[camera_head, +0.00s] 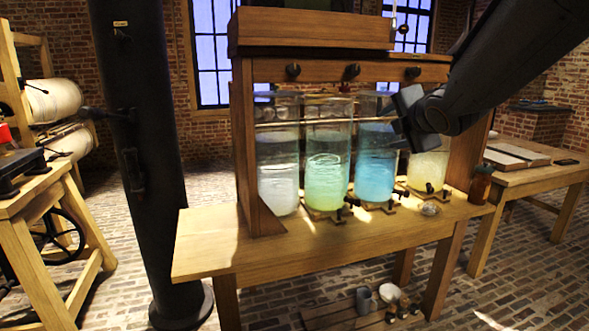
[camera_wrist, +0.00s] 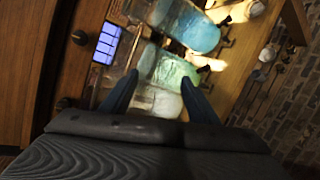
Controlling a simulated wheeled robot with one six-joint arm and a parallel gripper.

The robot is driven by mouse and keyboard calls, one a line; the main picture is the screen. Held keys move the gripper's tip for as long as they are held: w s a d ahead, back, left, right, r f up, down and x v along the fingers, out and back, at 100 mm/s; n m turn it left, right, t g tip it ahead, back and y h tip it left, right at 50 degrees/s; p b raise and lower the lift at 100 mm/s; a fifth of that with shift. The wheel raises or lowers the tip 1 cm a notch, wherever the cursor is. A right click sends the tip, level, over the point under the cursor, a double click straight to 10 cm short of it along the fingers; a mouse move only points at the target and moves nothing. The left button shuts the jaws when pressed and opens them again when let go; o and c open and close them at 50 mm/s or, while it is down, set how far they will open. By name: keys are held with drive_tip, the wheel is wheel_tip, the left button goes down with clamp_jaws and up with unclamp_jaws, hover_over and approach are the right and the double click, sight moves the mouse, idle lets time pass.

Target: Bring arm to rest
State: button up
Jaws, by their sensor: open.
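My gripper (camera_wrist: 160,92) shows in the wrist view with its two fingers apart and nothing between them; the green jar and a clear jar lie beyond the fingertips. In the head view my arm reaches in from the upper right, and its dark end is in front of the rack near the right-hand jars; the fingers cannot be made out there. The wooden rack (camera_head: 245,150) holds a clear jar (camera_head: 278,165), a green jar (camera_head: 327,170), a blue jar (camera_head: 375,165) and a pale yellow jar (camera_head: 428,170), partly hidden by my arm. All stand upright.
The rack stands on a wooden table (camera_head: 205,255). A brown bottle (camera_head: 481,185) is at its right end. Cups (camera_head: 389,292) stand on a low shelf below. A dark column (camera_head: 150,150) rises at left. Another table (camera_head: 520,158) stands at right. Brick floor lies open in front.

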drive_tip(key=s+f+m+g+h+p, duration=0.25)
drive_tip(key=s+f+m+g, duration=0.45)
drive_tip(key=s+f+m, duration=0.85)
drive_tip(key=s+a+f+m+g+y+p, duration=0.1)
drive_tip(key=s+a+f+m+g, duration=0.1)
drive_tip(key=s, duration=0.6)
drive_tip(key=s+a+f+m+g+p, duration=0.1)
drive_tip(key=s+a+f+m+g, duration=0.1)
drive_tip(key=s+f+m+g, duration=0.3)
drive_tip(key=s+f, duration=0.2)
drive_tip(key=s, duration=0.2)
drive_tip(key=shift+a+y, duration=0.25)
drive_tip(key=shift+y, duration=0.1)
idle(0.6)
